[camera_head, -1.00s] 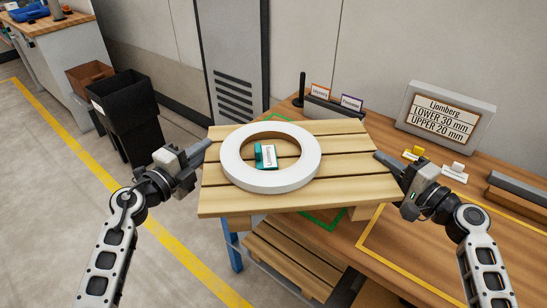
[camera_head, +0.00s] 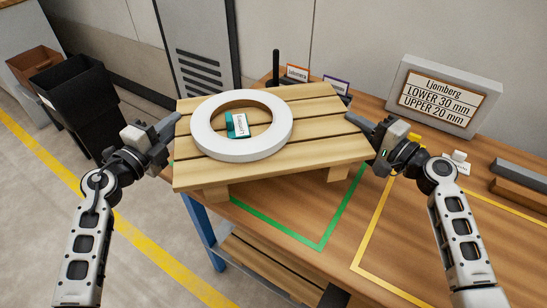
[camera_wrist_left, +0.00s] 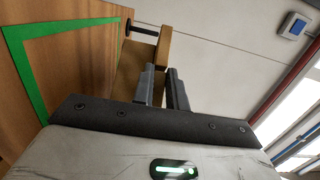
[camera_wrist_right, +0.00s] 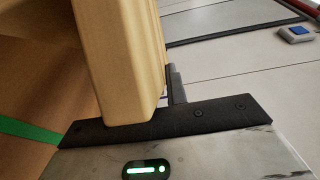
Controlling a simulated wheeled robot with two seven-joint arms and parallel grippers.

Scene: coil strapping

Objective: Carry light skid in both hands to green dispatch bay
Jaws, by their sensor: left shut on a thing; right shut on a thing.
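The light skid (camera_head: 320,148) is a slatted wooden pallet, held up between my two grippers over the far-left part of the bench. A white ring coil (camera_head: 205,145) lies flat on it, with a teal labelled item (camera_head: 237,125) inside the ring. My left gripper (camera_head: 176,120) is shut on the skid's left edge; its fingers also show in the left wrist view (camera_wrist_left: 164,88). My right gripper (camera_head: 352,122) is shut on the skid's right edge; the skid's wood (camera_wrist_right: 122,60) fills much of the right wrist view. The green-outlined bay (camera_head: 322,246) is partly hidden under the skid.
A yellow-outlined area (camera_head: 375,225) lies to the right on the bench. A sign reading Ljomberg (camera_head: 443,95) and small label cards (camera_head: 297,73) stand at the back. A black bin (camera_head: 75,105) stands on the floor left. Another pallet (camera_head: 265,262) lies below the bench.

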